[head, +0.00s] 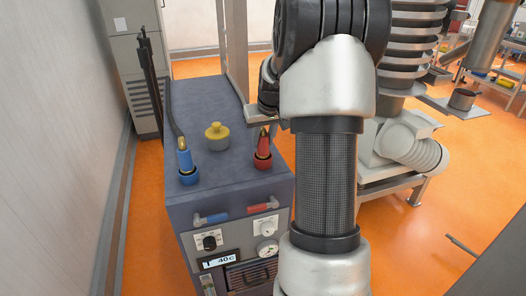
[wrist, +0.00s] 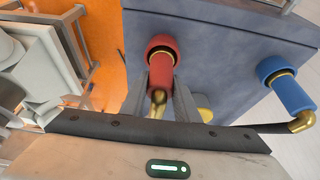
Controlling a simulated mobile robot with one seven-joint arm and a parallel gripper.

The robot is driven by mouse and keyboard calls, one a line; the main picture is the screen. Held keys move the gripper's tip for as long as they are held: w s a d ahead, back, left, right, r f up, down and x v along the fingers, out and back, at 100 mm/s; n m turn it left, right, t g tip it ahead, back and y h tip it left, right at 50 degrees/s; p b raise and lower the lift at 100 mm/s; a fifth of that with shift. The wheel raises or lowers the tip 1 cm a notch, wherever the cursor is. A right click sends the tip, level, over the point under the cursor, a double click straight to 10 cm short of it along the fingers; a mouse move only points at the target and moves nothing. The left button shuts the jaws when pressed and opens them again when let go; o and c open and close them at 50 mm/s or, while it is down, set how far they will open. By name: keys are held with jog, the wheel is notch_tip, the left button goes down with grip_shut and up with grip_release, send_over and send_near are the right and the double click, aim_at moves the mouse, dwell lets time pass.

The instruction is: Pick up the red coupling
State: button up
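The red coupling (head: 263,150) stands upright on the blue-grey machine's top, near its front right corner. It also shows in the wrist view (wrist: 161,55), with a brass elbow at its end. My gripper (wrist: 165,80) is at the coupling, with one grey finger on each side of it. The fingers look apart; I cannot tell whether either touches the coupling. In the head view my arm hides most of the gripper.
A blue coupling (head: 186,162) with a black hose stands left on the same machine (head: 205,95). A yellow knob (head: 216,135) sits between the couplings. Blue and red handles and gauges are on the front. A wall is at left.

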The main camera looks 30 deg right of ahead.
grip_shut()
jog(key=shift+r, duration=0.2)
